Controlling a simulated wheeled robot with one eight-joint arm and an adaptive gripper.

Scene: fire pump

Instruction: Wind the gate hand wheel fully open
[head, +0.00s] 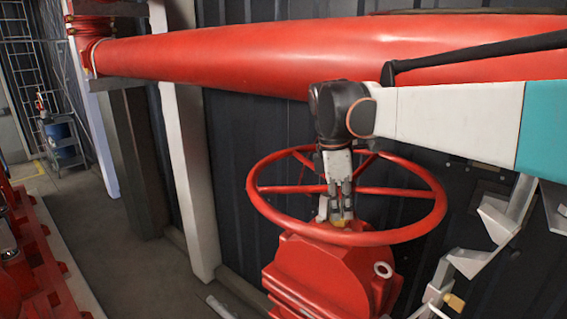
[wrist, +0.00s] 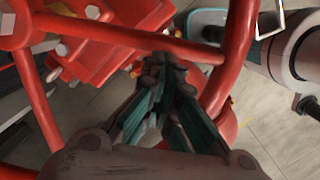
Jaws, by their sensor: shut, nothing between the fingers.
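The red gate hand wheel (head: 428,232) lies roughly level on top of a red valve body (head: 318,272) in the head view. Its spokes run from a central hub to the round rim. My gripper (head: 341,212) points down over the wheel, inside the rim, close to the hub in the head view. In the wrist view the fingertips of my gripper (wrist: 165,62) are together with nothing between them. They are beside a spoke and near the rim of the wheel (wrist: 236,50). Whether the fingers touch the wheel I cannot tell.
A large red pipe (head: 240,55) runs across above the wheel, behind my arm. A white post (head: 186,170) stands left of the wheel. Red machinery (head: 40,265) is at the lower left. Grey floor (head: 110,245) is open between it and the post. A cart with a blue drum (head: 58,132) stands far back.

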